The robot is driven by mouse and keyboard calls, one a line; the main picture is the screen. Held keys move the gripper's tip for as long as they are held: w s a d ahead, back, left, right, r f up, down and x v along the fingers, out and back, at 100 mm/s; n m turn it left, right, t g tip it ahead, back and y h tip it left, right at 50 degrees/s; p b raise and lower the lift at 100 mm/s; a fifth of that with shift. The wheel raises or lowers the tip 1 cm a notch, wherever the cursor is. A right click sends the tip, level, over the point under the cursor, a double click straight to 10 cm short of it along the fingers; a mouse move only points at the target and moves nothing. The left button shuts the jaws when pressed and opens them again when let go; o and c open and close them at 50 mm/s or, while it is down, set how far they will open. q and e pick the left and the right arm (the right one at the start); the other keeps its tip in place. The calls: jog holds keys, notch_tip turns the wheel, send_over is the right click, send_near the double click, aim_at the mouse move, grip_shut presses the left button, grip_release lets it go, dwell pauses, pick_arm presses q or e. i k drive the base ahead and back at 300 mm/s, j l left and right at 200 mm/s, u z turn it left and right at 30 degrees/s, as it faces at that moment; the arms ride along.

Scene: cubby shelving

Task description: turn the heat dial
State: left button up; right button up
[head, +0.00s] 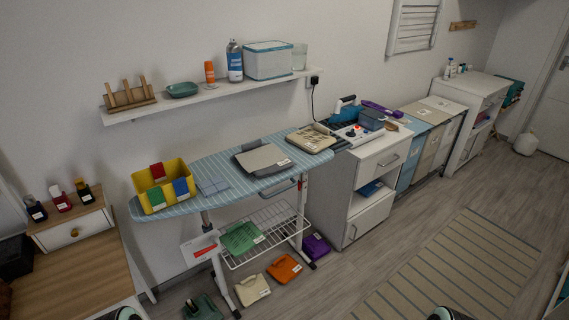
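A steam-iron station (357,134) sits on top of the white cabinet (377,153), right of the ironing board (219,174). Its front panel carries small red and dark marks. A heat dial cannot be told apart at this size. A blue and dark iron (346,106) stands at the back of the station, and a grey-blue box-like part (372,119) is beside it. Only small rounded pieces of my arms show at the bottom edge. Neither gripper's fingers show, and both are well away from the station.
A wall shelf (215,95) hangs above the board. A yellow bin (161,187) and folded cloths stand on the board. A wooden desk (75,265) is at left. Folded items lie on the floor under the board. The striped rug (455,270) and floor before the cabinet are clear.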

aim_at(351, 133)
jog(key=l+u, duration=0.2)
jog(key=l, duration=0.3)
jog(key=l+u, duration=0.1)
jog(key=u, duration=0.35)
jog(key=i+l+u, duration=0.2)
jog(key=l+u, duration=0.15)
jog(key=l, duration=0.3)
jog(key=i+l+u, duration=0.2)
jog(key=l, duration=0.15)
jog(key=l+u, duration=0.15)
jog(key=l, duration=0.9)
